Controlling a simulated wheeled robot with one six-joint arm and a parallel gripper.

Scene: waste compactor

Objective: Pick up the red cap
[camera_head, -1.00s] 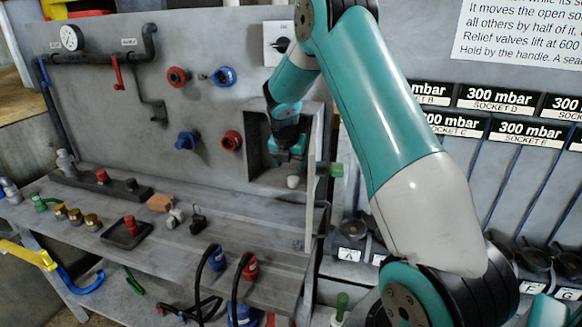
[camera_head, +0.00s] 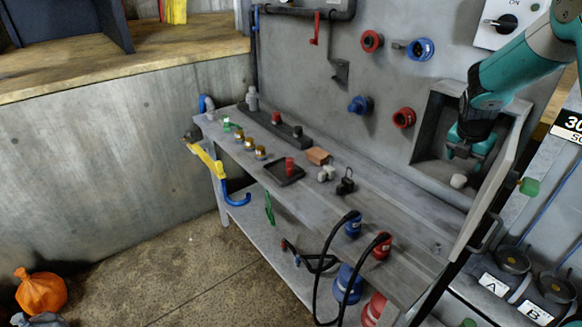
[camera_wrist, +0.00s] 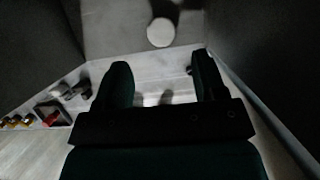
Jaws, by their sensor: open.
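Two small red pieces could be the red cap. One red cylinder (camera_head: 289,166) stands upright on a small dark square tray (camera_head: 283,173) on the bench. Another red piece (camera_head: 276,118) sits on the long black rail at the back of the bench. In the wrist view a red piece (camera_wrist: 51,119) shows at the lower left. My gripper (camera_head: 462,148) is inside the square wall recess at the right, well away from both. In the wrist view its two fingers (camera_wrist: 160,72) are apart with nothing between them.
A white round piece (camera_head: 458,181) lies in the recess (camera_head: 428,125), just beyond my fingers in the wrist view. The recess has an open door (camera_head: 497,195) at its right. Brass pieces (camera_head: 249,145), an orange-brown block (camera_head: 317,156) and black cables (camera_head: 333,240) are on or beside the bench.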

